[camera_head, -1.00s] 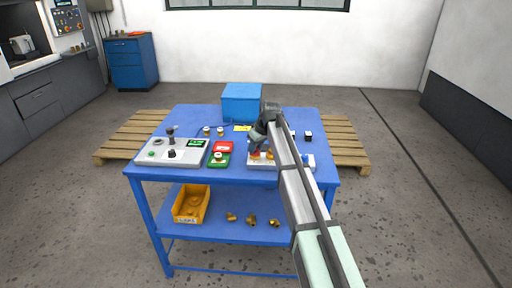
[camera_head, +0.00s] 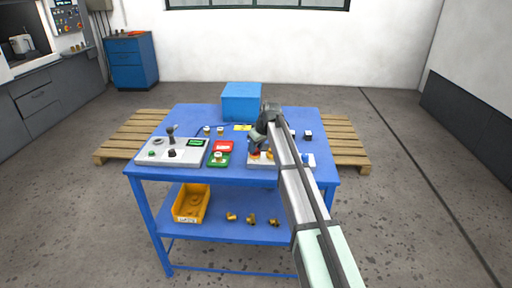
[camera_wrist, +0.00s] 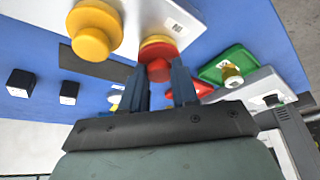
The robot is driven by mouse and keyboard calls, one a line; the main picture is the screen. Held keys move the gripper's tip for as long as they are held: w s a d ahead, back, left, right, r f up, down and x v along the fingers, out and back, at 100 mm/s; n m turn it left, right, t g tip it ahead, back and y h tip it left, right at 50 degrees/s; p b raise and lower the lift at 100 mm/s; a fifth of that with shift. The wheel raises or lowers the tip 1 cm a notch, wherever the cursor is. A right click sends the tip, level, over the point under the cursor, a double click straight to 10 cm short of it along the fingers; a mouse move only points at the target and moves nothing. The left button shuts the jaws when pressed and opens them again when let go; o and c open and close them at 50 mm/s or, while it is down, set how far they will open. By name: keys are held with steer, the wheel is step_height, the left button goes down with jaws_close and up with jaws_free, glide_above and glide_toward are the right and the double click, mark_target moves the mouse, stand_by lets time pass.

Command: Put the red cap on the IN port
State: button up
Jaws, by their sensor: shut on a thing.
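The red cap (camera_wrist: 158,68) is between the fingers of my gripper (camera_wrist: 161,84) in the wrist view, and the fingers are shut on it. Behind the cap is a round yellow port (camera_wrist: 154,42) on the white fixture, with the IN label (camera_wrist: 174,25) beside it. The cap is lined up with this port and appears to touch it; how far it is seated cannot be told. A second, larger yellow port or cap (camera_wrist: 92,32) stands to the left. In the head view my arm partly hides the white fixture (camera_head: 262,165).
A red tray (camera_head: 222,146) and a green tray (camera_head: 218,160) holding a brass part lie left of the fixture. A grey panel (camera_head: 160,156) is at the table's left, and a blue box (camera_head: 241,102) at the back. Two black blocks (camera_wrist: 20,83) show in the wrist view.

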stand_by(0.3)
steer(key=o, duration=1.6)
steer(key=shift+c, duration=0.2)
steer(key=shift+r, duration=2.5)
jaws_close()
steer(key=shift+f, duration=1.6)
